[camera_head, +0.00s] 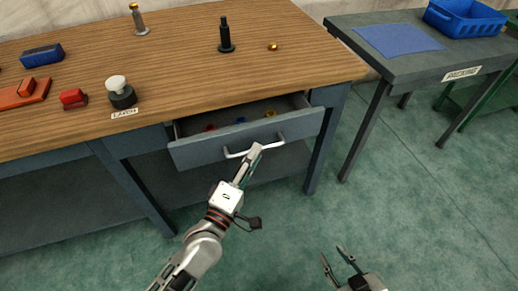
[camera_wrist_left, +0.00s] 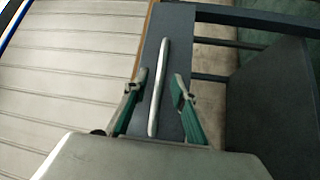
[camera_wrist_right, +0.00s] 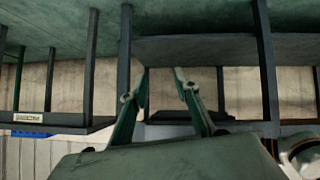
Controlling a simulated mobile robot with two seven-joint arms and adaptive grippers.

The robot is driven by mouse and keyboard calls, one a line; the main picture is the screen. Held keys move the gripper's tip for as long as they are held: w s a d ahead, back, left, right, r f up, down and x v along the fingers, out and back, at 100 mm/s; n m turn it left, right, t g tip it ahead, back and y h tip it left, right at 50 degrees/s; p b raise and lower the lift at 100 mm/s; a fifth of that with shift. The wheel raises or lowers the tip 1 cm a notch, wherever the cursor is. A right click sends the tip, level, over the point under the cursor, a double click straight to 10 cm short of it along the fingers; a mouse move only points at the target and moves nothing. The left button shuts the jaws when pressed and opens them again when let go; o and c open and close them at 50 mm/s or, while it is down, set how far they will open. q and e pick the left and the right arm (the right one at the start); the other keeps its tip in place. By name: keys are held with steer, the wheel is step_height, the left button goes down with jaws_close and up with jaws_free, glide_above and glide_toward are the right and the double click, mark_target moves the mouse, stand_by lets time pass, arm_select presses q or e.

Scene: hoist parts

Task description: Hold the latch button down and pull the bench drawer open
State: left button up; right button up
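The bench drawer (camera_head: 210,151) stands partly open, with small red, blue and yellow things inside. Its pale bar handle (camera_head: 275,142) runs along the front. My left gripper (camera_head: 255,150) is at the handle. In the left wrist view the handle (camera_wrist_left: 158,88) lies between the two spread fingers of the left gripper (camera_wrist_left: 158,92), with a gap showing on each side. The latch button (camera_head: 116,83), a white cap on a black base, stands on the bench behind a label; nothing touches it. My right gripper (camera_head: 340,256) is open and empty, low over the floor.
The wooden bench top (camera_head: 180,70) carries a black post (camera_head: 225,36), a grey post (camera_head: 138,20), a brass piece (camera_head: 273,47), and red and blue parts at left. A grey side table (camera_head: 415,65) with a blue bin (camera_head: 466,18) stands at right. Open green floor lies in front.

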arm_select(q)
steer(key=shift+x, duration=1)
steer(key=shift+w+d, duration=0.2)
steer(key=shift+w, duration=0.1)
arm_select(e)
steer(key=shift+a+r, duration=0.1)
steer(key=shift+r, duration=0.15)
steer(key=shift+w, duration=0.1)
arm_select(q)
jaws_close()
arm_select(e)
steer(key=shift+f, duration=0.15)
arm_select(q)
steer(key=shift+s, duration=0.1)
